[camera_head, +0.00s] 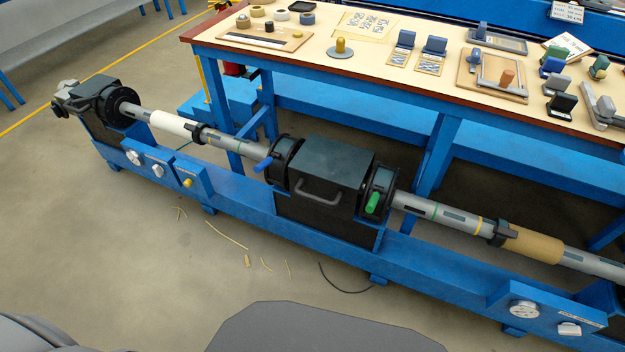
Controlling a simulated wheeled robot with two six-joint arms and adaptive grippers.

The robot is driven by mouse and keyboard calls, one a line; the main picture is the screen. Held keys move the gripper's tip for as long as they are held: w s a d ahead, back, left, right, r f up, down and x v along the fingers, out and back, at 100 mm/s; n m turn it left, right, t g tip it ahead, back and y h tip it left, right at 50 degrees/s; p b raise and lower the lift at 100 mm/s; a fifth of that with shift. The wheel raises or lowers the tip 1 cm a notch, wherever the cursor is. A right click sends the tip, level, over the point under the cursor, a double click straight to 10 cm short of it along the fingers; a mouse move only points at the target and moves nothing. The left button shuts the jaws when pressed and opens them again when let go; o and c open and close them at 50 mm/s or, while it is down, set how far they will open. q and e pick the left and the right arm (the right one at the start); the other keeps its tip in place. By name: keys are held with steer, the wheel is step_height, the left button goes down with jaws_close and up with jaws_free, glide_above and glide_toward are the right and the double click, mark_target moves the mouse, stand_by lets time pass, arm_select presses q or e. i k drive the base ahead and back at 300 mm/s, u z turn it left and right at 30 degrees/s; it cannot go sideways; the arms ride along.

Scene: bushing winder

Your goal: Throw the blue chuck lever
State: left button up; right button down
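The blue chuck lever (263,164) sticks out toward the lower left from the black chuck ring (284,162) on the left side of the dark central headstock box (325,168). Nothing touches it. A green lever (372,202) sits on the matching chuck ring (380,190) on the right side of the box. Neither of my grippers shows in the head view, so what they hold or how they stand cannot be seen.
A blue machine bed (240,205) runs across the view, carrying grey shafts with a white sleeve (172,123) and a tan sleeve (532,244). A workbench (380,70) with tools stands behind. Floor scraps (226,235) lie in front, where the floor is mostly clear.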

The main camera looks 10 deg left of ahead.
mark_target(268, 161)
steer(key=z, duration=0.8)
steer(key=i, duration=0.55)
steer(key=u, duration=0.25)
